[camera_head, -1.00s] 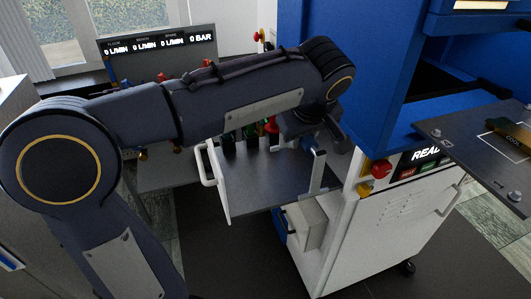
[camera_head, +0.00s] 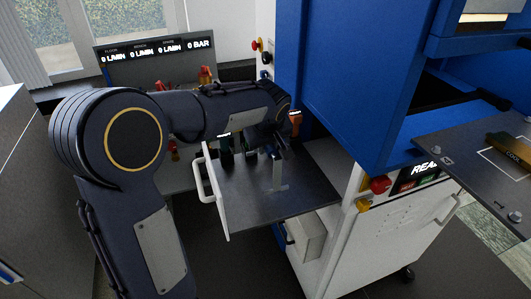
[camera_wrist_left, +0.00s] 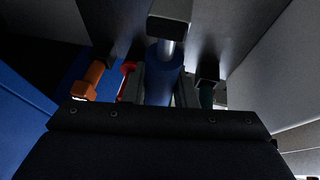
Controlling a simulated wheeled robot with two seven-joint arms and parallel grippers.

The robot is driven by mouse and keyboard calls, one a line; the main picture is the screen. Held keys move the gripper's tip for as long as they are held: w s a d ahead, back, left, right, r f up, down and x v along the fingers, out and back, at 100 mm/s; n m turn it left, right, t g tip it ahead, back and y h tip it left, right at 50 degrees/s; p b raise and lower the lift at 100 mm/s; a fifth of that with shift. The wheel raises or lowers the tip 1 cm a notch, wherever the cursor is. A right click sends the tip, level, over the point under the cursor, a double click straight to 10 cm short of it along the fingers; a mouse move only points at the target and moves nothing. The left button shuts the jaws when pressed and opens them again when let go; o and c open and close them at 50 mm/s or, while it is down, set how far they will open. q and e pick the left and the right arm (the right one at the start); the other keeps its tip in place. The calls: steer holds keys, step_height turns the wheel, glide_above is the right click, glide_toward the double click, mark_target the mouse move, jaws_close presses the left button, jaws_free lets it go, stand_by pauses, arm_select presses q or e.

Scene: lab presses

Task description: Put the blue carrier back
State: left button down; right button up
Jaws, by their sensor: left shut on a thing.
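My left gripper (camera_head: 272,146) hangs over the open drawer and is partly hidden by its own arm. It is shut on the blue carrier, which shows in the left wrist view as a blue cylinder (camera_wrist_left: 164,82) with a metal rod and a dark block at its end. In the head view a grey, foot-ended piece (camera_head: 279,175) hangs below the gripper over the drawer floor. An orange carrier (camera_head: 295,120) and a dark green carrier (camera_head: 226,152) stand at the back. A red one (camera_wrist_left: 127,75) shows in the wrist view. My right gripper is out of view.
The drawer (camera_head: 250,212) has a white front with a handle (camera_head: 202,180) and a mostly bare floor. The blue press (camera_head: 345,80) stands close on the right, with a control panel (camera_head: 410,178) and a dark plate (camera_head: 470,150). A gauge panel (camera_head: 155,62) stands behind.

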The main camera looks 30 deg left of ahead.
arm_select(q)
steer(key=f, duration=0.2)
steer(key=a+f, duration=0.1)
steer(key=f, duration=0.1)
steer(key=shift+w, duration=0.3)
steer(key=shift+f, duration=0.15)
steer(key=c, duration=1.2)
jaws_free()
steer(key=shift+o, duration=0.2)
steer(key=v, duration=1.2)
steer(key=shift+d, duration=0.1)
